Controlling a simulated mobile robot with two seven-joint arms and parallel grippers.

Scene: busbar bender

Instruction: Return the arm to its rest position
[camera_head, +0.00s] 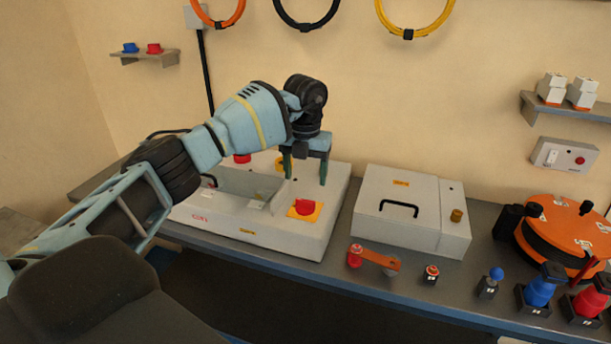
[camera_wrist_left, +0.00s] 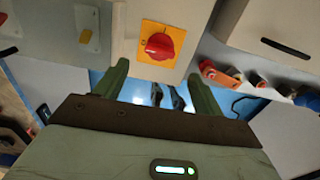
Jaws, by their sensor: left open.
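My left arm reaches in from the left in the head view. My left gripper (camera_head: 306,171) hangs fingers-down above the grey busbar bender (camera_head: 280,238) and is open, with nothing between its green fingers. A red part and a yellow part on the bender are partly hidden behind my arm. My right gripper is not in view.
A grey lidded box (camera_head: 385,235) with a black handle stands right of the bender on the workbench (camera_head: 345,262). Red and blue handled parts and an orange reel (camera_head: 565,238) stand farther right. Cable loops hang on the wall. Open air lies above the box.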

